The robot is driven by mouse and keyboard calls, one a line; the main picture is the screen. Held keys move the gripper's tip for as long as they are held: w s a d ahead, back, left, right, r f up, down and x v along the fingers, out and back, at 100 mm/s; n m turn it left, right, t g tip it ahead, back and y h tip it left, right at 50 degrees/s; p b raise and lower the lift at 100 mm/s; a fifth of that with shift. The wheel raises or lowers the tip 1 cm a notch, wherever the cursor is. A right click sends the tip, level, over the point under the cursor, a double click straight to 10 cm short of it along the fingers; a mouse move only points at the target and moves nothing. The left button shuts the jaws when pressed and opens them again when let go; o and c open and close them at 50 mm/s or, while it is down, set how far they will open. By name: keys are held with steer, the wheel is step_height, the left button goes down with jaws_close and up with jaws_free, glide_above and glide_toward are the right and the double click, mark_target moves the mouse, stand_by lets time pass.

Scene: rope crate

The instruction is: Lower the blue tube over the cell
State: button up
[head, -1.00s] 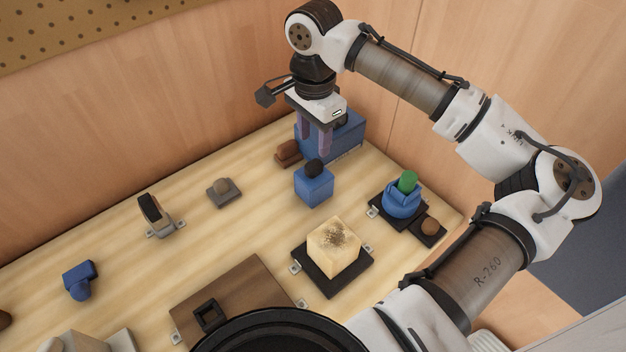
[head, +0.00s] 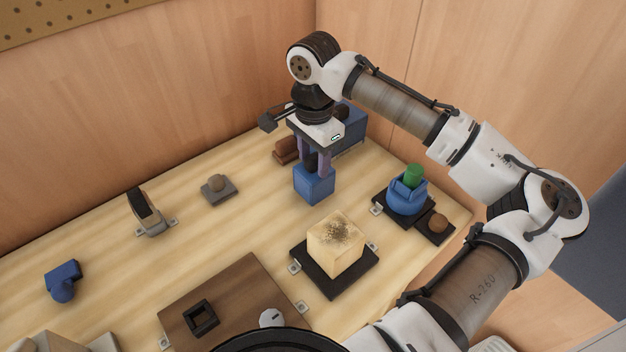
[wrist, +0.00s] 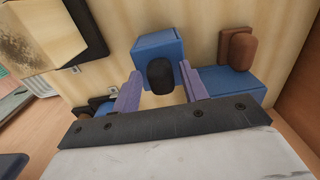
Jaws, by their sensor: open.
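A blue block (head: 314,186) with a dark rounded knob (wrist: 160,75) on top stands upright on the table in the head view. My gripper (head: 312,169) is above it, pointing down, with its purple fingers on either side of the knob. In the wrist view the fingers are apart, with visible gaps to the knob, so the gripper is open. A blue round piece (head: 404,201) with a green cylinder (head: 413,174) standing up inside it sits on a black base at the right. I cannot tell for certain which blue piece is the tube.
A large blue box (head: 350,131) and a brown piece (head: 286,150) stand behind my gripper. A pale speckled cube (head: 335,243) sits on a black plate in front. A brown knob (head: 438,223) is beside the blue round piece. A brown board (head: 240,290) lies front left.

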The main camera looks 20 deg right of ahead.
steer(key=shift+c, duration=0.2)
jaws_close()
steer(key=shift+r, duration=0.15)
steer(key=shift+r+p, duration=0.75)
steer(key=shift+p, duration=0.2)
steer(key=shift+r, duration=0.15)
steer(key=shift+r+p, duration=2.5)
